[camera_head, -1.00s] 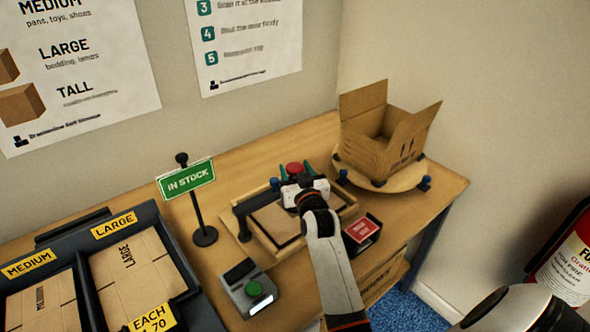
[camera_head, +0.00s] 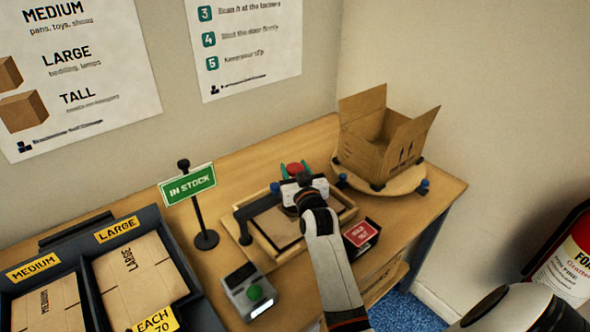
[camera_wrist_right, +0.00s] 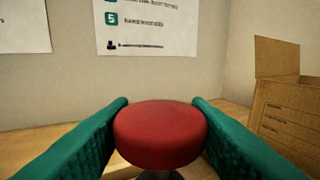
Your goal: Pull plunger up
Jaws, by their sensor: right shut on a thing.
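The plunger shows as a round red knob (camera_head: 294,168) at the back of a wooden tray fixture on the table. In the right wrist view the red knob (camera_wrist_right: 160,135) sits between two teal fingers, with part of a stem below it. My right gripper (camera_head: 295,172) is shut on the knob, one finger on each side. The gripper body and forearm hide the lower plunger and part of the fixture. My left gripper is not in view.
An open carton (camera_head: 385,138) stands on a round wooden turntable (camera_head: 408,181) to the right. A green IN STOCK sign (camera_head: 188,186), a grey device with a green button (camera_head: 248,292), and a red-topped box (camera_head: 360,234) surround the fixture. Flat cartons fill a dark rack (camera_head: 180,268) at left.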

